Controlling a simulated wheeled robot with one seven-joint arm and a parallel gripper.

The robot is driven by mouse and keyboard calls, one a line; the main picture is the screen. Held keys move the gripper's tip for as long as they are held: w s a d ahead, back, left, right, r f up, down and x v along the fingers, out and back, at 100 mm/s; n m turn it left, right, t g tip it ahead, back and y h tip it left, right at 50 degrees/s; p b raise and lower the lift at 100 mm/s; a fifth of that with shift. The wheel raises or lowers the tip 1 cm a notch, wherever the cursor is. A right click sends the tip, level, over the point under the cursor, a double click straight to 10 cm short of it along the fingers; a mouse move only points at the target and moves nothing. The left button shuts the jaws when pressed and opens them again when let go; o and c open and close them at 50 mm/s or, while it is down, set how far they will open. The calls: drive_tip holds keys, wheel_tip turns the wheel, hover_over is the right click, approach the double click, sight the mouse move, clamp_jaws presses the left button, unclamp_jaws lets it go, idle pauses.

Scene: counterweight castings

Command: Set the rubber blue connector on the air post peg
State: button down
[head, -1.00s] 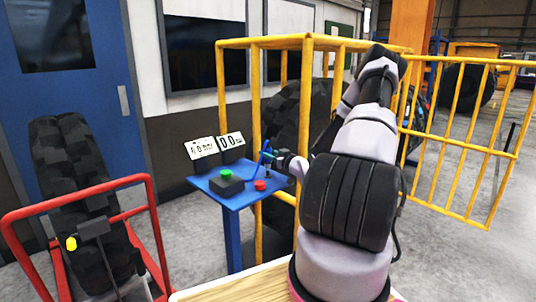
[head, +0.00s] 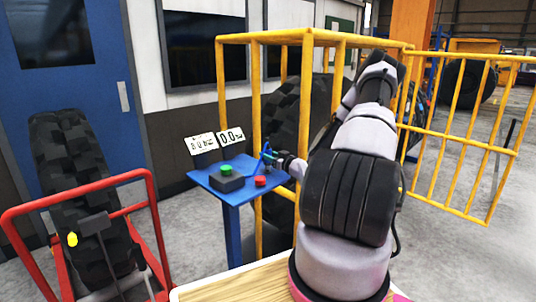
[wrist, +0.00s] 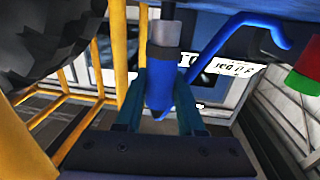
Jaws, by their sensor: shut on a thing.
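The blue connector (wrist: 159,82) is between the two fingers of my gripper (wrist: 158,100) in the wrist view. My gripper is shut on it. A grey collar (wrist: 166,36) and a dark rod or hose end continue from the connector to the top edge. A bent blue rod (wrist: 240,22), perhaps the peg, is to the right of the connector and apart from it in the picture. In the head view my gripper (head: 275,158) is at the right edge of the blue post table (head: 232,193), by a small blue shape; the connector and peg cannot be told apart there.
A yellow cage (head: 224,100) with a large tyre stands behind. A red cart (head: 150,205) with a tyre is at the left.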

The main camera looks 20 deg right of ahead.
drive_tip(key=shift+f, duration=0.45)
drive_tip(key=shift+c, duration=2.2)
unclamp_jaws()
drive_tip(key=v, duration=1)
drive_tip(key=shift+s, duration=0.4)
